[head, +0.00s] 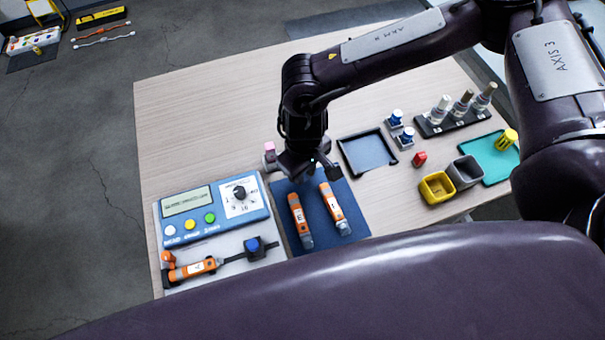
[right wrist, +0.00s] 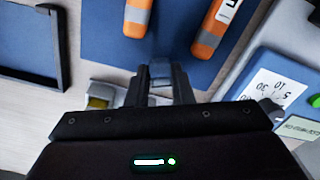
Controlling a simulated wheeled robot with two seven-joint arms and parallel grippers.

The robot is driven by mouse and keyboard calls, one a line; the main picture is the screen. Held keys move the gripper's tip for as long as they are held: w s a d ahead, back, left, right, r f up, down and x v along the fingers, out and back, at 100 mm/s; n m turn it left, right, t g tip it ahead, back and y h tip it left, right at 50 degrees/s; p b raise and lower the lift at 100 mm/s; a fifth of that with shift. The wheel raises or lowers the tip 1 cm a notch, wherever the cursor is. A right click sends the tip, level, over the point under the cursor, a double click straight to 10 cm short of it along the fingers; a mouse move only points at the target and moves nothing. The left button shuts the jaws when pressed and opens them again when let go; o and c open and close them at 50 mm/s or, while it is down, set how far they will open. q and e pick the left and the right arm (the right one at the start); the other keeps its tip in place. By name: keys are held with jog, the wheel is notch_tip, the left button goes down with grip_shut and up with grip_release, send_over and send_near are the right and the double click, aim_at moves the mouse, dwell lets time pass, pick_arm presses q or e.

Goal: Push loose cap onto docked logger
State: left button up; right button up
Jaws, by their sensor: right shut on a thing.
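An orange logger (head: 200,267) with a white label lies in the dock at the lower left, beside the blue device. Its left end is dark, and a small orange piece (head: 168,258) stands close by. I cannot tell which part is the loose cap. A blue block (head: 254,247) on a dark rod sits right of the logger. My right gripper (head: 305,172) hangs above the far edge of the blue mat, away from the dock. In the right wrist view its fingers (right wrist: 160,85) are shut on a small grey-blue piece (right wrist: 159,71), mostly hidden. My left gripper is out of view.
Two orange loggers (head: 299,218) (head: 333,208) lie on the blue mat (head: 357,221). The blue device (head: 212,212) with dial and buttons is at left. A pink piece (head: 269,149) shows beside the gripper. A black-rimmed tray (head: 367,154), bottles and small bins (head: 437,188) stand at right.

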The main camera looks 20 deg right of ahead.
jog(key=shift+r+p, duration=1.7)
jog(key=shift+r, duration=0.15)
